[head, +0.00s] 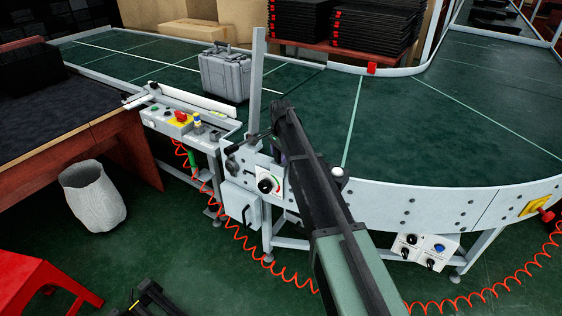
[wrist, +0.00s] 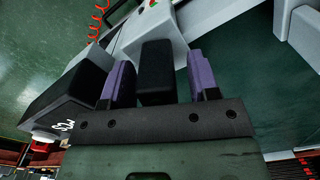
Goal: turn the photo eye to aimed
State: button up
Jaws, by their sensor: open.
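In the wrist view my gripper (wrist: 160,85) is open, with one purple-padded finger on each side of a dark block (wrist: 155,72). A clear gap shows on the block's right and a very narrow one on its left. The block stands in front of a light grey housing; I cannot tell for sure that it is the photo eye. In the head view my dark arm reaches over the conveyor's near side rail. It hides most of the gripper, with only a bit of purple showing (head: 283,158). The photo eye's aim cannot be read.
The green curved conveyor (head: 440,120) runs behind my arm and carries a grey case (head: 224,75). A grey upright post (head: 257,75) and a white panel with a dial (head: 267,184) are close to my arm. A control box (head: 182,122) sits left. A red coiled cable hangs below.

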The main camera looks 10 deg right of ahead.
jog(key=shift+r, duration=0.1)
jog(key=c, duration=0.9)
jog(key=n, duration=0.4)
jog(key=o, duration=0.9)
notch_tip(320, 180, up, 11)
jog(key=p, duration=1.1)
